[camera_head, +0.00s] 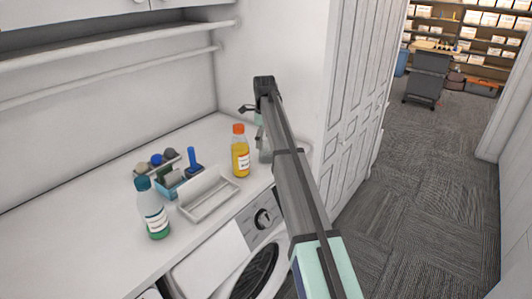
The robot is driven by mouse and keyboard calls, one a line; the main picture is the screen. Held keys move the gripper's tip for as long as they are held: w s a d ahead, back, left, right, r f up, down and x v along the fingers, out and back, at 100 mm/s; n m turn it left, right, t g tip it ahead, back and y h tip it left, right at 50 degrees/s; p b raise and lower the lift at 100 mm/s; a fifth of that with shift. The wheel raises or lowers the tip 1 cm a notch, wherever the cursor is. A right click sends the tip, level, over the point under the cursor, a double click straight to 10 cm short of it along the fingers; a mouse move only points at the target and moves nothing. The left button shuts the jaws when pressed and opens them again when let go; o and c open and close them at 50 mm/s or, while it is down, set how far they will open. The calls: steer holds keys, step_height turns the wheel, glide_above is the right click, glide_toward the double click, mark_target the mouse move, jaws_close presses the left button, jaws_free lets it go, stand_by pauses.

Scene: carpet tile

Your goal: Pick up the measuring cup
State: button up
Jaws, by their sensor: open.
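My gripper (248,109) is at the far end of my arm, above the back right part of the white counter. It is small in view and partly hidden by my arm, with its dark finger parts showing on the left; it is open. A pale, see-through object (265,150) stands on the counter just right of the orange-capped bottle. It may be the measuring cup, but my arm covers much of it and I cannot make out its full shape. My gripper appears above it, and I see no contact.
A yellow bottle with an orange cap (240,153) stands close by. Left of it are a white tray (209,212), a blue-handled brush (192,162), a holder with several balls (157,162) and a teal-capped bottle (153,210). A washing machine (262,270) sits below the counter.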

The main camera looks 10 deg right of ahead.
mark_target(266, 151)
steer(key=shift+s+f+p, duration=0.15)
steer(key=shift+f+p, duration=0.2)
steer(key=shift+f, duration=0.05)
steer(key=shift+s+d+f+p, duration=0.15)
steer(key=shift+f+p, duration=0.35)
steer(key=shift+f, duration=0.65)
steer(key=shift+s+d+f+p, duration=0.15)
steer(key=shift+f+p, duration=0.35)
steer(key=shift+f, duration=0.6)
steer(key=shift+w, duration=0.1)
steer(key=c, duration=1)
